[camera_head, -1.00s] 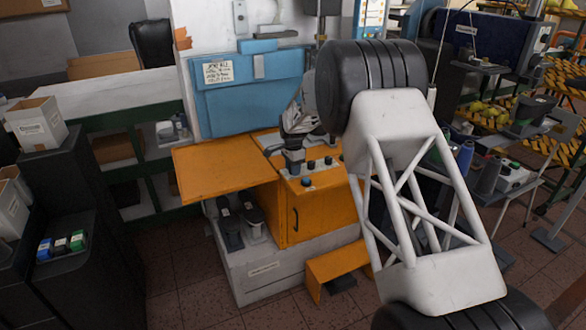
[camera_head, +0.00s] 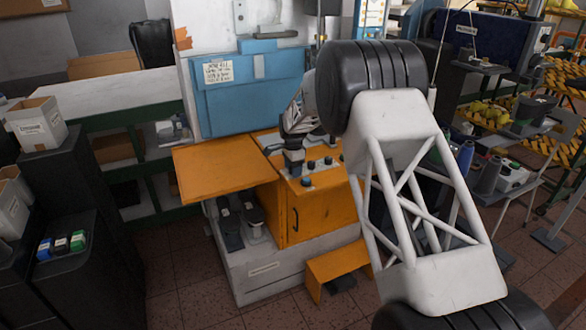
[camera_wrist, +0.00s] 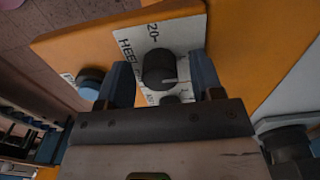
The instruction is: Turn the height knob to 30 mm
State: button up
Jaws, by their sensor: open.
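A black round knob (camera_wrist: 159,70) with a pale pointer line stands on a white label plate (camera_wrist: 130,35) in the wrist view. The plate reads "HEEL" and "20-"; the rest of its text is partly hidden. The pointer line lies toward the right in that view. My gripper (camera_wrist: 161,74) is open, with one blue-grey finger on each side of the knob and small gaps between. In the head view my gripper (camera_head: 293,160) is over the panel of the orange machine (camera_head: 325,215), and the knob under it cannot be made out.
In the wrist view a blue-rimmed black knob (camera_wrist: 90,82) is left of the fingers. A smaller dark knob (camera_wrist: 170,100) sits close below the held-around one. In the head view several black knobs stand right of my gripper, and an orange side table (camera_head: 222,172) extends left.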

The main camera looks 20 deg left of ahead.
jog(key=shift+r, duration=0.1)
jog(key=shift+r, duration=3.8)
